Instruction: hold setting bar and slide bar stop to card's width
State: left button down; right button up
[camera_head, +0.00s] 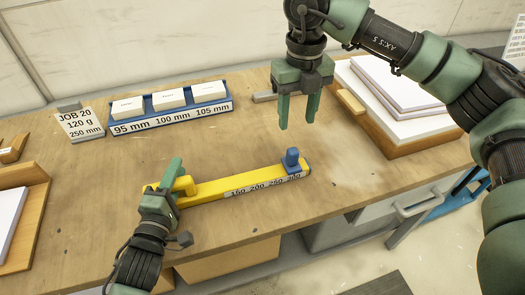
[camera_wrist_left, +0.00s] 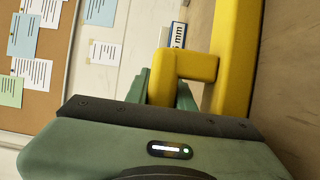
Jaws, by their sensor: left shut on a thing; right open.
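The yellow setting bar (camera_head: 235,189) lies on the table with a scale printed 150, 200, 250 and a last number along its front. The blue bar stop (camera_head: 292,162) sits at the bar's right end, by the last number. The job card (camera_head: 81,122) at the back left reads JOB 20, 120 g, 250 mm. My left gripper (camera_head: 175,182) is shut on the yellow handle at the bar's left end; the left wrist view shows the handle (camera_wrist_left: 190,66) at the fingers, partly hidden. My right gripper (camera_head: 298,108) is open and empty, above the table behind the stop.
A blue rack (camera_head: 170,119) with white cards marked 95, 100 and 105 mm stands at the back. A wooden tray (camera_head: 407,137) with white paper stacks is at the right. Another wooden tray (camera_head: 35,225) is at the left edge. A small grey block (camera_head: 264,97) lies behind the right gripper.

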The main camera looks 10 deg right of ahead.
aim_at(293, 150)
notch_tip(293, 150, down, 12)
jog(key=shift+r, duration=0.1)
dwell(0.4)
grip_shut()
dwell(1.3)
